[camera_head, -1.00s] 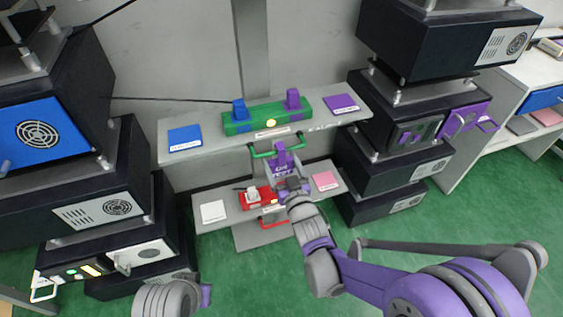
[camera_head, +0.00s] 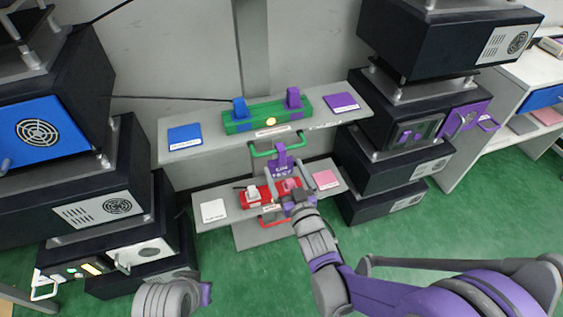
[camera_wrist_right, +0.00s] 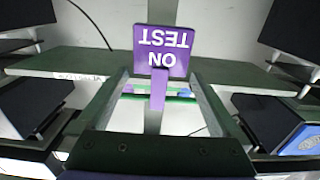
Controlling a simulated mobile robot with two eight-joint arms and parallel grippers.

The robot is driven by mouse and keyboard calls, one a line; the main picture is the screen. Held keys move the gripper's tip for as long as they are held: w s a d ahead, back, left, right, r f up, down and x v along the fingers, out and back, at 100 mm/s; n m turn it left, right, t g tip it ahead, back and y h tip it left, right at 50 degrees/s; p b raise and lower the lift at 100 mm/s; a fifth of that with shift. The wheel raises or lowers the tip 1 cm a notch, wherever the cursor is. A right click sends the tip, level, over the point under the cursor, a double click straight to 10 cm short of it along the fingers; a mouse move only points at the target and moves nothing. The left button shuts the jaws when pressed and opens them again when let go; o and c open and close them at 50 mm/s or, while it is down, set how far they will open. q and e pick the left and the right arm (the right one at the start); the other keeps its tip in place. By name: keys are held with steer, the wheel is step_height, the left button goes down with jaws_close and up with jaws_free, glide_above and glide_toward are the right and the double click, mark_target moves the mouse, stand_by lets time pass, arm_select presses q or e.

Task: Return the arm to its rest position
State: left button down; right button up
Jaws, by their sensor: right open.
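My right arm reaches up from the lower right in the head view. Its gripper (camera_head: 284,181) is open, in front of the shelves, with nothing seen held between its fingers. A purple piece marked "TEST ON" (camera_wrist_right: 162,50) shows upside down between the fingers in the right wrist view. It also appears in the head view (camera_head: 281,160), just beyond the gripper; whether a finger touches it I cannot tell. Only a grey part of my left arm shows at the bottom left of the head view, and its gripper is out of view.
The upper shelf (camera_head: 215,135) bears a green fixture (camera_head: 262,120) with blue and purple levers. The lower shelf (camera_head: 235,211) bears a red fixture (camera_head: 262,196) with white and pink levers, partly behind my gripper. Dark stacked cabinets flank both sides. Green floor (camera_head: 400,232) is open in front.

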steer(key=s+d+f+m+g+h, duration=0.1)
steer(key=s+d+f+g+h, duration=0.15)
steer(key=s+d, duration=0.4)
steer(key=s+d+f+m+g+h, duration=0.2)
steer(key=s+d+g, duration=0.2)
steer(key=s+d, duration=0.25)
steer(key=s+d+f+g+h, duration=0.1)
steer(key=s+d+g, duration=0.15)
steer(key=s, duration=0.45)
steer(key=s+d+f+g, duration=0.1)
steer(key=s+f+g, duration=0.1)
steer(key=s+g, duration=0.35)
arm_select(q)
step_height(320, 180, up, 21)
steer(key=w+p, duration=0.1)
steer(key=p, duration=1.7)
steer(key=shift+w+f+t, duration=0.2)
steer(key=shift+w+t, duration=0.2)
arm_select(e)
step_height(320, 180, up, 21)
steer(key=t, duration=0.2)
steer(key=shift+m+t, duration=0.3)
steer(key=shift+t, duration=0.05)
arm_select(q)
steer(key=shift+s, duration=0.1)
arm_select(e)
steer(key=shift+f, duration=0.1)
